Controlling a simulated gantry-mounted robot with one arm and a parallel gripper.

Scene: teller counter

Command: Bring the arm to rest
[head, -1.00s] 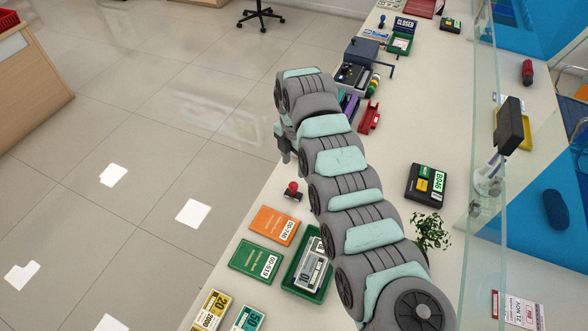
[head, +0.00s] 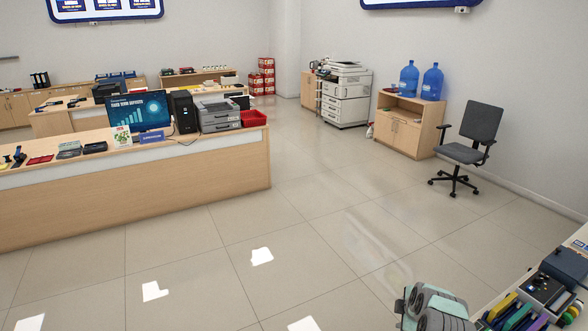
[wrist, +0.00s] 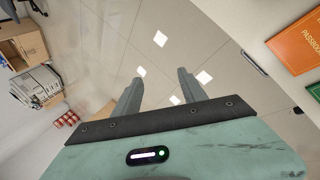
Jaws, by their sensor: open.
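My gripper (wrist: 160,90) shows in the wrist view with its two grey fingers spread apart and nothing between them. Beyond the fingers is the tiled floor. In the head view only a grey and pale green part of my arm shows at the bottom right, beside the counter; the fingers are out of that view.
The teller counter's corner (head: 565,245) at the lower right bears a dark blue box (head: 568,262) and several small items. An orange passbook (wrist: 298,48) lies on the counter in the wrist view. An office chair (head: 468,145) stands at right. Open floor (head: 290,240) fills the middle.

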